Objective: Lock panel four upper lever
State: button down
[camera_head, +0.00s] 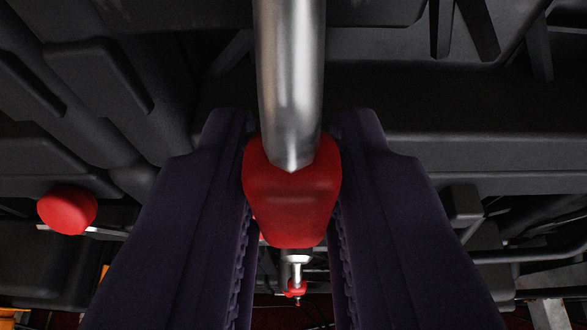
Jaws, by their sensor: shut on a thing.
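A lever with a silver metal shaft (289,75) and a red end (291,195) comes down from the top centre of the head camera view. My gripper (292,165) has its two dark purple fingers on either side of the red end and is shut on it. The fingers cover the sides of the red end. I cannot tell from this view which panel the lever belongs to, or whether it is locked.
A round red knob (67,209) shows at the left. A smaller silver and red lever (294,288) shows farther off between my fingers. Dark panel housings (480,150) with ribs and bars surround the gripper closely. A bit of orange (14,318) shows at the lower left.

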jog(key=c, duration=1.1)
grip_release()
jog(key=shift+o, duration=0.2)
jog(key=p+v, duration=0.1)
jog(key=v, duration=0.6)
jog(key=shift+s+p, duration=0.35)
jog(key=shift+r, duration=0.2)
